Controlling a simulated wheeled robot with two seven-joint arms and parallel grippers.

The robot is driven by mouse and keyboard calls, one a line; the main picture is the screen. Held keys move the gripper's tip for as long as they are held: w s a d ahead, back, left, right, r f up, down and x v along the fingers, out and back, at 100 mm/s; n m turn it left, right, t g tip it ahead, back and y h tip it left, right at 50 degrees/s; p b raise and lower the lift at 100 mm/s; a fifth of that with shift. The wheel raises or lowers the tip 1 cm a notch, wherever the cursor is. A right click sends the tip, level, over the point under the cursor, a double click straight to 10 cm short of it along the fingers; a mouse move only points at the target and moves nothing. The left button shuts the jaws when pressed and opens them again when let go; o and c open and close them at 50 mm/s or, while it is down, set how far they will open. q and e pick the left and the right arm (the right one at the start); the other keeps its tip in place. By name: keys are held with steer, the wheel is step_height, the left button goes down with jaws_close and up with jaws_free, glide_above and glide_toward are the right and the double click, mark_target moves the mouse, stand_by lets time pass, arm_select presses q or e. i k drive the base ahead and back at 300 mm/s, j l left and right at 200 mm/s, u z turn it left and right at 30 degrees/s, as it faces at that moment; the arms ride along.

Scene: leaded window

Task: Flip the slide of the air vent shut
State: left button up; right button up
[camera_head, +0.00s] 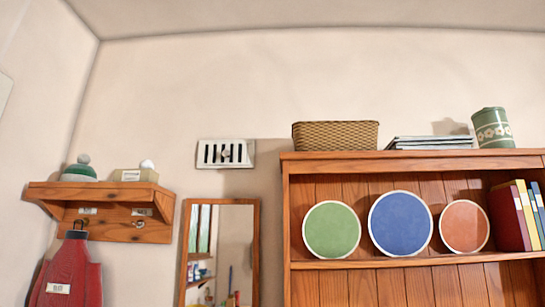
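The air vent (225,153) is a small white plate high on the wall, left of the cabinet and above the mirror. Dark vertical slots show in it, so it looks at least partly open. A small greyish knob or slide part (227,154) shows near its middle; its exact form is too small to tell. Neither of my grippers is in this view.
A wooden cabinet (420,266) with plates and books fills the right; a wicker basket (335,135) and a green tin (492,128) stand on top. A framed mirror (254,250) hangs below the vent. A coat shelf (110,196) is at left. The wall around the vent is bare.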

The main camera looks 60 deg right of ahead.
mark_target(226, 153)
steer(key=z, duration=1.5)
